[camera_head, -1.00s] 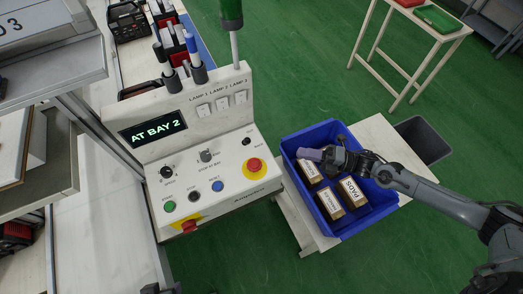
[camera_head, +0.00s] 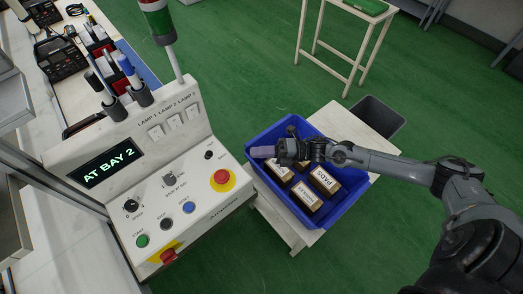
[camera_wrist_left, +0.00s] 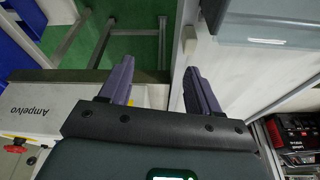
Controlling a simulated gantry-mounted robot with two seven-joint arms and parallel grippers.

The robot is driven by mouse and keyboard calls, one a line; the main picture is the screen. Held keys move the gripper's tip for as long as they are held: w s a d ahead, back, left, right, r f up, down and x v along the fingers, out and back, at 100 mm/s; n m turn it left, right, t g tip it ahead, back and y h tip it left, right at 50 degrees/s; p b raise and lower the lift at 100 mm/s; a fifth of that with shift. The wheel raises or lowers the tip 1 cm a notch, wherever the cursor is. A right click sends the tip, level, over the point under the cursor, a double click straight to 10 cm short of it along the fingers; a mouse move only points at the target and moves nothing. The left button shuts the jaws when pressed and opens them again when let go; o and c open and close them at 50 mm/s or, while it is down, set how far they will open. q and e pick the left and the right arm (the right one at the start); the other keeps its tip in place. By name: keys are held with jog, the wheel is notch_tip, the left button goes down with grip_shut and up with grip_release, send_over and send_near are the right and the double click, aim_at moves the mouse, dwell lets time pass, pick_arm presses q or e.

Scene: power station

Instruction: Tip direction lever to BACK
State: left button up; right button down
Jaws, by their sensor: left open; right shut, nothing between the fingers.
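The white control console (camera_head: 185,137) stands left of centre in the head view, its display reading "AT BAY 2". Its sloped panel has a speed knob (camera_head: 131,206), a "stop at bay" selector (camera_head: 170,180) and a small black control (camera_head: 208,155) near the upper right. The labels are too small for me to tell which control is the direction lever. My right gripper (camera_head: 262,152) is shut and empty, above the left part of the blue bin, right of the console. My left gripper (camera_wrist_left: 160,88) is open and empty in the left wrist view, beside the console's "Ampelvo" face (camera_wrist_left: 35,112).
The blue bin (camera_head: 312,225) holds several labelled boxes (camera_head: 323,181) on a pale stand. A red mushroom button (camera_head: 221,177) sits on the panel's right. A signal tower (camera_head: 160,20) rises behind. A dark waste bin (camera_head: 380,117) and green floor lie beyond.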

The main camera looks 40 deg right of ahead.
aim_at(209, 155)
jog(key=x, duration=1.1)
jog(key=shift+d+r, duration=0.1)
